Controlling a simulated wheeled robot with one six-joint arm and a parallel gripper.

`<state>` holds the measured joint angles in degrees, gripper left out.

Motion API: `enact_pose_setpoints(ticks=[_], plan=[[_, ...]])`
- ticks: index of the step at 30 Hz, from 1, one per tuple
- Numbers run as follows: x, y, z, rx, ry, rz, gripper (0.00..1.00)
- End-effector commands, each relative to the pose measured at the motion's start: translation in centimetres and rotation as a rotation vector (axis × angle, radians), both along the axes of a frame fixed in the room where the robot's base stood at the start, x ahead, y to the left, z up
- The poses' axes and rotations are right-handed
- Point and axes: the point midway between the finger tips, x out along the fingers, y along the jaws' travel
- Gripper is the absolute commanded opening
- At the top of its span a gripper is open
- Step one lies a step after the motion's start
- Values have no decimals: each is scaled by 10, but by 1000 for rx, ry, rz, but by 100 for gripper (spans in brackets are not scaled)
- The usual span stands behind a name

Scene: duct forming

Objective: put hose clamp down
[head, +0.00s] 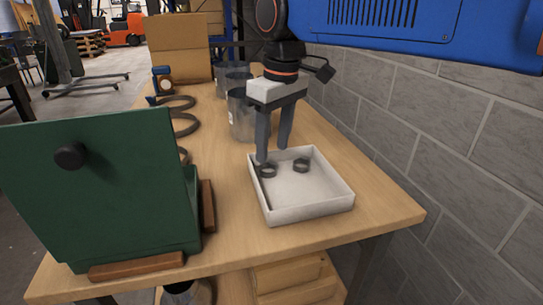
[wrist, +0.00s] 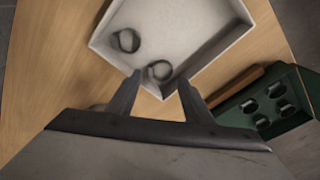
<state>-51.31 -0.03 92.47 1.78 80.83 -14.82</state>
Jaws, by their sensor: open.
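Two dark ring-shaped hose clamps lie in a white open tray (head: 310,208) on the wooden table. One hose clamp (head: 267,171) is at the tray's left side, just under my gripper (head: 272,155). The other hose clamp (head: 301,165) lies to its right, apart from it. In the wrist view the nearer clamp (wrist: 159,70) lies just beyond and between my fingertips (wrist: 160,82), near a tray corner. The farther clamp (wrist: 126,40) lies to its upper left. My gripper is open, its fingers pointing down over the tray's left back part. I cannot tell whether a finger touches the nearer clamp.
Clear containers (head: 241,115), a coiled hose (head: 180,122) and cardboard boxes (head: 180,48) stand behind. A block wall (head: 440,140) borders the right.

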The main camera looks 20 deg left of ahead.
Motion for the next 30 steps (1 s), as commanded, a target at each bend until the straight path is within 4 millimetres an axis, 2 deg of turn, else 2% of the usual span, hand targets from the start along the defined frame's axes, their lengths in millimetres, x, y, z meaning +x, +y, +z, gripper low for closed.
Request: enact_pose_setpoints(ticks=[1,6,12,18,30], plan=[[0,-1,11,2,-2,0,47],[-2,-4,43,1,-2,0,47],[-3,-7,67,1,0,0,47],[-4,-8,76,1,0,0,47],[-4,-9,76,0,0,0,47]])
